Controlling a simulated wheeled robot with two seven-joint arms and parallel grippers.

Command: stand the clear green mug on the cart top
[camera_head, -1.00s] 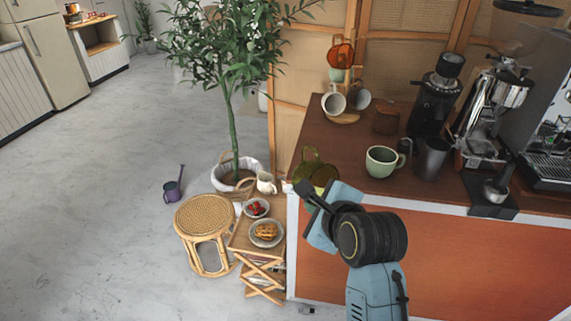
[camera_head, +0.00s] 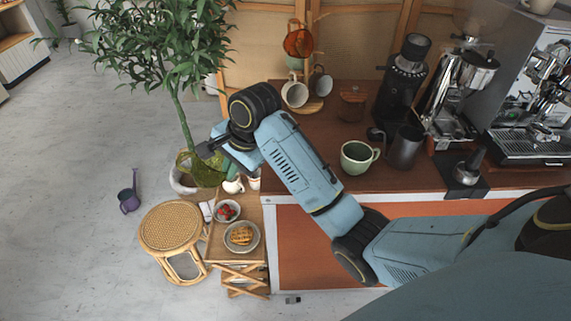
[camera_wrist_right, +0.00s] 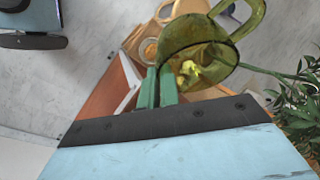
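The clear green mug (camera_head: 207,172) is off the cart, in the air left of the cart's left end, in front of the plant pot. My right gripper (camera_wrist_right: 157,86) is shut on its wall; the fingers are close together at the mug's edge. In the right wrist view the mug (camera_wrist_right: 200,50) is tilted, its handle toward the top right. In the head view my right gripper (camera_head: 205,150) is at the mug's upper edge. The brown cart top (camera_head: 335,132) is to the right, partly hidden by my arm. My left gripper is not in view.
On the cart top stand an opaque green mug (camera_head: 357,157), a dark cup (camera_head: 404,147), a mug tree (camera_head: 308,104), a grinder (camera_head: 402,85) and an espresso machine (camera_head: 530,100). A side table (camera_head: 225,253) with plates stands below left. Bare top shows between mug tree and green mug.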

